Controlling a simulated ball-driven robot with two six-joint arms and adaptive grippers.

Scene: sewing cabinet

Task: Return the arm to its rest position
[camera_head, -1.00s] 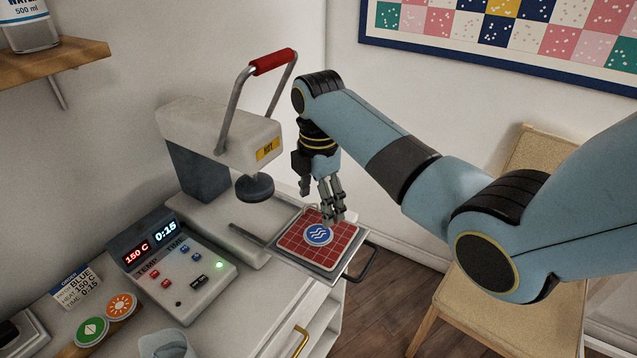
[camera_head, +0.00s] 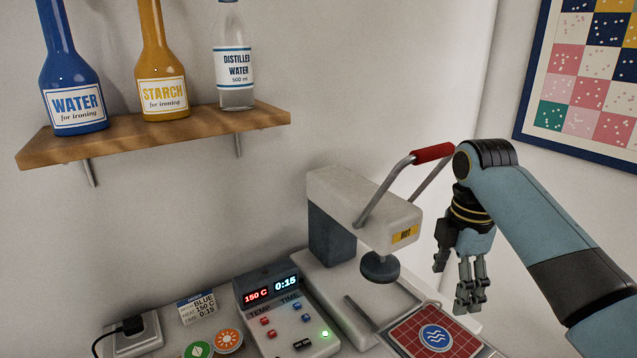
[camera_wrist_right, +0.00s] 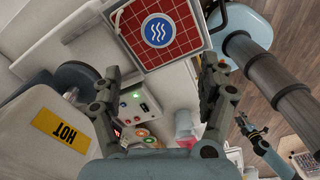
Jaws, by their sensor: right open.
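My right gripper (camera_head: 469,297) hangs fingers down at the right of the heat press (camera_head: 365,212), above the front of its tray. In the right wrist view its fingers (camera_wrist_right: 157,80) are spread apart with nothing between them. A red gridded cloth (camera_head: 415,334) with a round blue wave patch (camera_head: 437,337) lies on the tray under the press; the patch also shows in the right wrist view (camera_wrist_right: 158,30). The press arm with its red handle (camera_head: 433,153) is raised. My left gripper is not seen in the head view; an arm and gripper show small at lower right in the right wrist view (camera_wrist_right: 249,130).
A control box (camera_head: 287,310) reads 150 C and 0:15, with a green light on. A wall shelf (camera_head: 155,138) above holds a blue bottle (camera_head: 73,80), a yellow bottle (camera_head: 163,75) and a clear bottle (camera_head: 235,65). A quilt picture (camera_head: 590,70) hangs at right.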

